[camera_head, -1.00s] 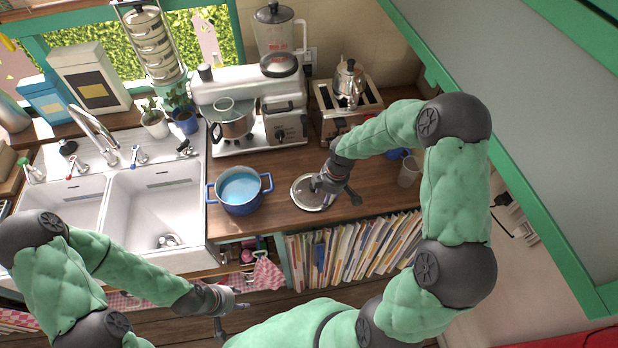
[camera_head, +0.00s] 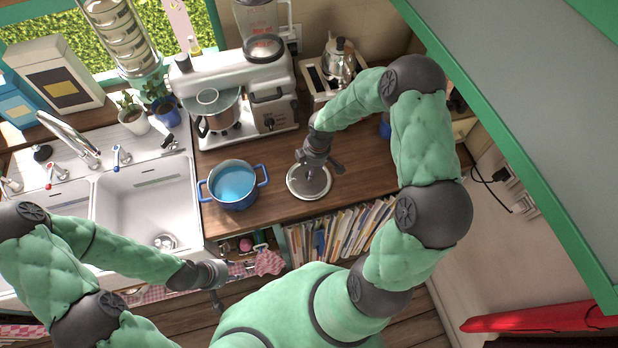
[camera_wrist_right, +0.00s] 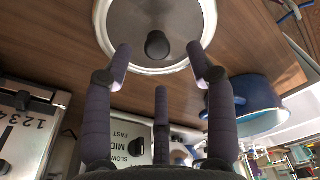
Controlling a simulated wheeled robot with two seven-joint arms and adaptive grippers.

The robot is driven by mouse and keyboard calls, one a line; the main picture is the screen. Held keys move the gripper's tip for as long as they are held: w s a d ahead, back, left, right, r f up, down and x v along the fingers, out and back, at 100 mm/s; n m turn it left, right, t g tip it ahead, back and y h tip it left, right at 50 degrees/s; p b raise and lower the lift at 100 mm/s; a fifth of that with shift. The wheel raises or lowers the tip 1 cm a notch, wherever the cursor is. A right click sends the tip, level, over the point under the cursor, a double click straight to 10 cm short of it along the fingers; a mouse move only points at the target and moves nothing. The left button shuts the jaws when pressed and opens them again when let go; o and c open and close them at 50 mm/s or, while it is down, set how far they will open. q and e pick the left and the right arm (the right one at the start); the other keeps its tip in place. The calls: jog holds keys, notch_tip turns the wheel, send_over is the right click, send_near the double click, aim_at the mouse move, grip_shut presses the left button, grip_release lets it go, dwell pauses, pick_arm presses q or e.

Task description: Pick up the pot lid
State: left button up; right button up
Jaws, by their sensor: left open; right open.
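The pot lid (camera_head: 302,189) is a round grey disc with a pale rim, lying flat on the wooden counter to the right of the blue pot (camera_head: 233,203). In the right wrist view the lid (camera_wrist_right: 185,25) shows a dark round knob (camera_wrist_right: 157,44) in its middle. My right gripper (camera_head: 318,168) is above the lid and hides part of it in the head view. In the wrist view its open fingers (camera_wrist_right: 158,62) spread to both sides of the knob, with nothing held. My left gripper (camera_head: 228,284) is open and empty in front of the counter, below the sink's right side.
The blue pot also shows in the wrist view (camera_wrist_right: 245,100), close beside my right fingers. A mixer (camera_head: 237,66) and a toaster (camera_head: 318,82) stand behind. The sink (camera_head: 150,205) is at left. Books (camera_head: 335,232) fill the shelf below. The counter around the lid is clear.

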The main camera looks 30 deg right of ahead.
jog(key=f, duration=0.3)
jog(key=w+f, duration=0.1)
jog(key=shift+a+f+p, duration=0.15)
jog(key=shift+f+p, duration=0.15)
jog(key=shift+f, duration=0.1)
jog(key=shift+s, duration=0.1)
grip_shut()
